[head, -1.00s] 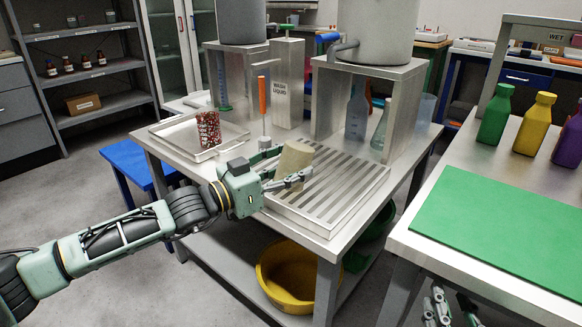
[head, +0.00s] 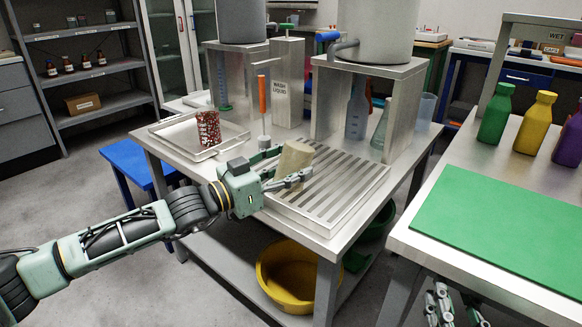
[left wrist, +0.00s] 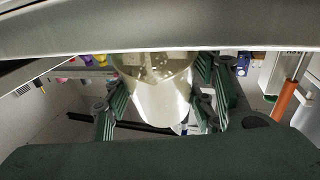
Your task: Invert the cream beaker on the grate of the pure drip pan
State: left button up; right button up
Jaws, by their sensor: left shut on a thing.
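My left gripper (head: 277,168) is shut on the cream beaker (head: 295,160), one finger on each side. The beaker is over the left part of the grate (head: 335,185) of the drip pan (head: 285,222) and looks slightly tilted. In the left wrist view the beaker (left wrist: 160,95) sits between the fingers, its wider end towards the metal edge at the top. I cannot tell whether it touches the grate. My right gripper (head: 456,308) is low at the bottom edge, below the right table, its fingers apart and empty.
A metal tray (head: 200,153) with a red speckled beaker (head: 208,130) is to the left. An orange-handled tool (head: 262,97) stands close behind my left gripper. A metal stand (head: 400,110) with glassware under it is behind the pan. A green mat (head: 500,230) lies on the right table.

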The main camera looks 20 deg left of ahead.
pick_arm(q)
jog(key=o, duration=1.3)
jog(key=shift+f, duration=0.1)
jog(key=shift+v, duration=5.95)
